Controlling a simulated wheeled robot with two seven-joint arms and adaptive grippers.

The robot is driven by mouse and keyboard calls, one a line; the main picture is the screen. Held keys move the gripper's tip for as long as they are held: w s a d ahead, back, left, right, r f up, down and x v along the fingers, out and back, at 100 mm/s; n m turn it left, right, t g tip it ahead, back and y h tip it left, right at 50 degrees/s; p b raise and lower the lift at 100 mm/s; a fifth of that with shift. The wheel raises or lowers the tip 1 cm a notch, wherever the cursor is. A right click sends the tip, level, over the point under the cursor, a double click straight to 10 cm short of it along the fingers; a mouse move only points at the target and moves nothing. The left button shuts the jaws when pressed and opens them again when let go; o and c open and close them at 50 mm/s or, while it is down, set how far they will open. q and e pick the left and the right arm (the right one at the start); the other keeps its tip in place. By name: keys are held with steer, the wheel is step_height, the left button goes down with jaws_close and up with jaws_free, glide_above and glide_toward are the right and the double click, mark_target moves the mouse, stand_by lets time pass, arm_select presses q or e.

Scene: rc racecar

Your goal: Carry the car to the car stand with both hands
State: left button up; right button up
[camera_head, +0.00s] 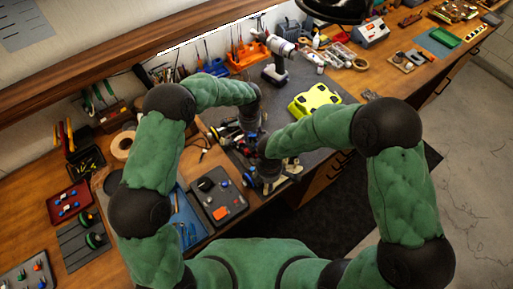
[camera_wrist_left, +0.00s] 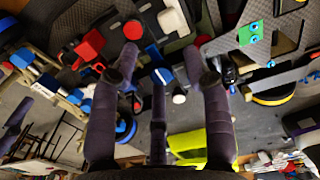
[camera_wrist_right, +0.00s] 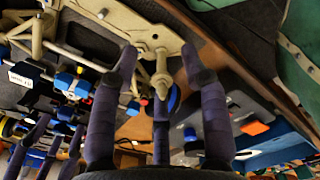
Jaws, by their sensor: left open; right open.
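The car (camera_head: 286,172) is a bare chassis with beige arms and blue and red parts on the dark mat, mostly hidden by my arms. My left gripper (camera_head: 249,132) is open over its far side; red, blue and black parts show beyond the fingers (camera_wrist_left: 162,62) in the left wrist view. My right gripper (camera_head: 266,180) is open at its near end; in the right wrist view the fingers (camera_wrist_right: 158,66) are around a beige part (camera_wrist_right: 150,30) of the chassis. I cannot tell whether the fingers touch it. I cannot make out the car stand.
A yellow-green car body shell (camera_head: 315,100) and a power drill (camera_head: 277,62) are on the mat behind. A grey tray (camera_head: 219,200) with small parts lies at the near left. Tool racks line the wall. Some mat (camera_head: 345,98) beside the shell is clear.

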arm_select(q)
steer(key=shift+f, duration=0.2)
arm_select(e)
steer(key=shift+f, duration=0.2)
arm_select(q)
jaws_close()
arm_select(e)
jaws_close()
steer(key=shift+s, duration=0.1)
arm_select(q)
steer(key=shift+w+r, duration=0.25)
arm_select(e)
steer(key=shift+r, duration=0.1)
